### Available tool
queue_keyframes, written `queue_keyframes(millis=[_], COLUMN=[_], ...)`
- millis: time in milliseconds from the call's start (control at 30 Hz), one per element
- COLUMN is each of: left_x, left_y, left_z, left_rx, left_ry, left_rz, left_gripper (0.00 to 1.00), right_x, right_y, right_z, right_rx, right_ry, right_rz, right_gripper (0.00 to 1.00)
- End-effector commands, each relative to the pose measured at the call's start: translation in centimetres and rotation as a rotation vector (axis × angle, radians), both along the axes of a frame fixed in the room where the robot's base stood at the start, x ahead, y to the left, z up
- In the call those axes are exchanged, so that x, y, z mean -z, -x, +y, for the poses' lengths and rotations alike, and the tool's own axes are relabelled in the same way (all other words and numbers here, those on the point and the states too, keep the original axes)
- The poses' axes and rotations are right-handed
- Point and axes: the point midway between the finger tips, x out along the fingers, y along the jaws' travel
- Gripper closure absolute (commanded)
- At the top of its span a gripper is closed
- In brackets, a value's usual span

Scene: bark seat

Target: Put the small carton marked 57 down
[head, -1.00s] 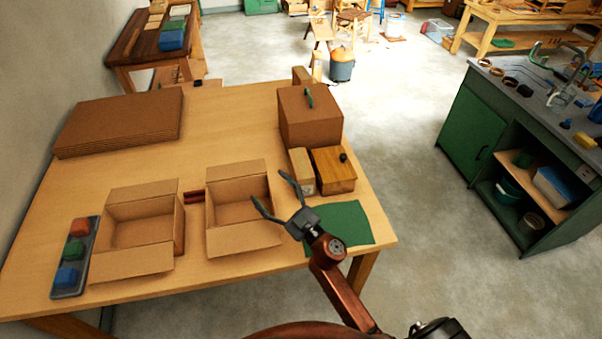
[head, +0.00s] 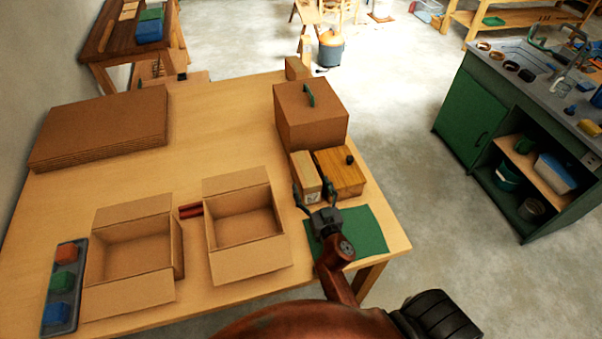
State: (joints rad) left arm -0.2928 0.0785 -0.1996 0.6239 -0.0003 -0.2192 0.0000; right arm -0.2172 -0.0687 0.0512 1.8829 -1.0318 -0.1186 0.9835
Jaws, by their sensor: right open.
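A small tan carton (head: 306,174) stands on the wooden table, beside a wooden box with a black knob (head: 340,170). A small dark mark shows on its near face, too small to read. My right gripper (head: 314,190) is open at the near end of this carton, with one finger on each side of it. I cannot tell whether the fingers touch it. My left gripper is not in view.
A green mat (head: 368,232) lies under my right wrist. Two open cartons (head: 131,293) (head: 250,262) stand to the left, with red items (head: 190,210) between them. A large closed carton (head: 311,118) stands behind. The table's back middle (head: 220,125) is clear.

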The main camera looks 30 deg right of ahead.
Motion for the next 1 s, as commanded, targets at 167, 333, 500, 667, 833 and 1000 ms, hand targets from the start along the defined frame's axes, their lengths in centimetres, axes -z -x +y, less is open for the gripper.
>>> queue_keyframes(millis=[167, 333, 500, 667, 833, 1000], left_x=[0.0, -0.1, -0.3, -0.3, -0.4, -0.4], left_y=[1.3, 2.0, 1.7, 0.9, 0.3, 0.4], left_z=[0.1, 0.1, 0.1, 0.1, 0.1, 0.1], left_rx=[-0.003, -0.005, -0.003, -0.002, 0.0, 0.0], left_ry=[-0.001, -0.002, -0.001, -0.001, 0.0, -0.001], left_rz=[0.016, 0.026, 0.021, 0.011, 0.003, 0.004], left_gripper=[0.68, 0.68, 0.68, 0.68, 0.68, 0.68], right_x=[0.0, -0.1, -0.3, -0.1, -0.1, -0.1], right_y=[-1.3, -2.9, -5.4, -7.1, -7.5, -7.5], right_z=[-0.6, -1.1, -1.7, -2.0, -2.0, -2.0], right_rx=[0.005, 0.007, 0.005, 0.005, 0.003, 0.003], right_ry=[0.001, 0.001, 0.003, 0.002, 0.0, 0.0], right_rz=[0.0, 0.0, -0.001, 0.0, 0.0, 0.0], right_gripper=[0.28, 0.28, 0.28, 0.28, 0.28, 0.32])
